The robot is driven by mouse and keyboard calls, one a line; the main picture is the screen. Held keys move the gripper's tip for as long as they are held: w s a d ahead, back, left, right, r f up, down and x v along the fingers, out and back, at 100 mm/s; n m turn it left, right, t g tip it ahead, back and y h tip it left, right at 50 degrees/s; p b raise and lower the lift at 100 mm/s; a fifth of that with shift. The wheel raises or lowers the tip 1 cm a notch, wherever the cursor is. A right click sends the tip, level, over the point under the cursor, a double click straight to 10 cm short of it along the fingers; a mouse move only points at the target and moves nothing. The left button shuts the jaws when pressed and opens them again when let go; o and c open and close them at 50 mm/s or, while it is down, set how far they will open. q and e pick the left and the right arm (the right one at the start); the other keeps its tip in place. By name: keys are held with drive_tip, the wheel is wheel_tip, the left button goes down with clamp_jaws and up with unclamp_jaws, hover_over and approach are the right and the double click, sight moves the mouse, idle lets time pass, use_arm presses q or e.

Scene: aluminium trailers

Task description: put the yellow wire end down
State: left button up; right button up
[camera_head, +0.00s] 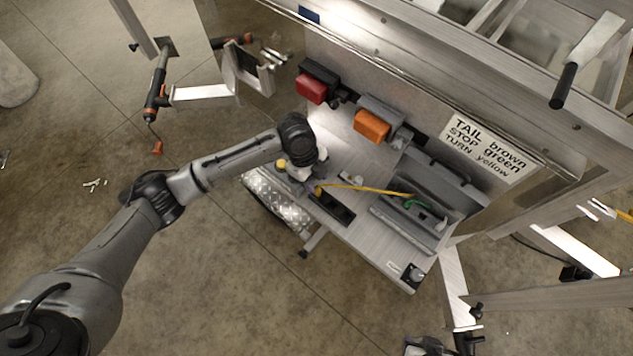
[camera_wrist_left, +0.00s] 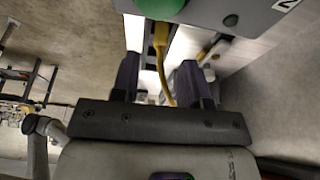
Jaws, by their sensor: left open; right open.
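The yellow wire (camera_head: 365,188) runs across the grey work shelf from below my left gripper (camera_head: 301,172) toward the slotted grey block at the right. Its yellow end (camera_head: 318,190) lies close beside the gripper. In the left wrist view, the yellow wire (camera_wrist_left: 160,50) passes between the two dark fingers of my left gripper (camera_wrist_left: 157,76). The fingers stand apart, with gaps beside the wire. Whether the end touches the shelf is unclear.
A red lamp (camera_head: 312,88) and an orange lamp (camera_head: 371,125) sit on the trailer's back panel, left of a wiring label (camera_head: 487,148). A short green wire (camera_head: 420,206) lies at the slotted grey block (camera_head: 405,226). Trailer beams stand at the right.

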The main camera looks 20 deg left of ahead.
use_arm(q)
drive_tip(key=s+p+v, duration=0.1)
drive_tip(key=p+v, duration=0.1)
drive_tip(key=v, duration=0.7)
drive_tip(key=s+d+f+n+t+h, duration=0.1)
drive_tip(key=s+d+f+n, duration=0.25)
drive_tip(key=s, duration=0.25)
drive_tip(key=s+d+f+n+t, duration=0.2)
drive_tip(key=s+f+n, duration=0.2)
drive_tip(key=s+f, duration=0.15)
drive_tip(key=s+a+n+y, duration=0.2)
drive_tip(key=s+a+n, duration=0.2)
drive_tip(key=s+n, duration=0.2)
drive_tip(key=s+a+n+t+y, duration=0.1)
drive_tip(key=s+a+n+y, duration=0.1)
drive_tip(key=s+a+n, duration=0.3)
drive_tip(key=s, duration=0.4)
drive_tip(key=shift+a+f+n+t, duration=0.25)
drive_tip(key=shift+n+t, duration=0.05)
drive_tip(key=shift+n, duration=0.05)
drive_tip(key=shift+w+r, duration=0.1)
